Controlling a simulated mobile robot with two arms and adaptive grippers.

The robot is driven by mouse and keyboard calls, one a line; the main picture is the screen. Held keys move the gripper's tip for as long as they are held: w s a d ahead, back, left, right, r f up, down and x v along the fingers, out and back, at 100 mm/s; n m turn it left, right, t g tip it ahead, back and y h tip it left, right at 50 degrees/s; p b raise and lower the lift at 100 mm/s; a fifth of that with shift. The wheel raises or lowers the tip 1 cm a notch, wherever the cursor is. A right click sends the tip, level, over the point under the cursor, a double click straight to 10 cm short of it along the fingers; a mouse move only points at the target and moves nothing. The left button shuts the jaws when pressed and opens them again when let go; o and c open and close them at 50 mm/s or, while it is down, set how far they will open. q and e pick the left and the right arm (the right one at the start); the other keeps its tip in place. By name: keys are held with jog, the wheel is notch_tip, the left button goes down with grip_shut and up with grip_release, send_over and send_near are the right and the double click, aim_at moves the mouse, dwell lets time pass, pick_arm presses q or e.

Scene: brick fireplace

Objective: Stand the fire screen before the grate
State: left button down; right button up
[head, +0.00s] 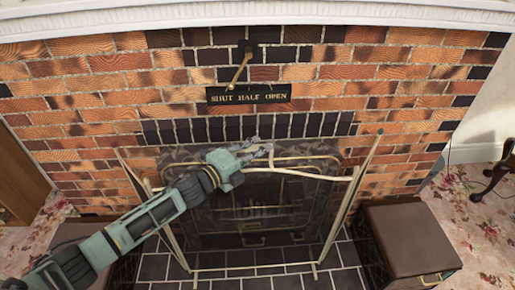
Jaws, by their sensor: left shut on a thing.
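The fire screen (314,177) has a thin brass-coloured frame with a wide middle panel and two angled side wings. It is upright in front of the dark fireplace opening, and the grate (250,211) shows through it. Its lower rail lies over the dark tiled hearth; I cannot tell whether its feet touch the tiles. My left gripper (264,152) is shut on the screen at the middle of its top edge. My left arm crosses in front of the left wing and hides part of it. My right gripper is not in view.
A brown padded box (405,232) stands right of the hearth (345,258), close to the right wing; another dark one is partly hidden at the left. A "Shut Half Open" plate (248,94) with a brass lever (238,70) is on the brick wall above.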

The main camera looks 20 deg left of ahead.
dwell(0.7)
pick_arm(q)
jog(key=shift+d, duration=0.15)
dwell(0.3)
dwell(0.4)
jog(key=c, duration=1.8)
grip_release()
jog(key=shift+s, duration=0.15)
jog(key=shift+f, duration=0.1)
jog(key=shift+f, duration=0.1)
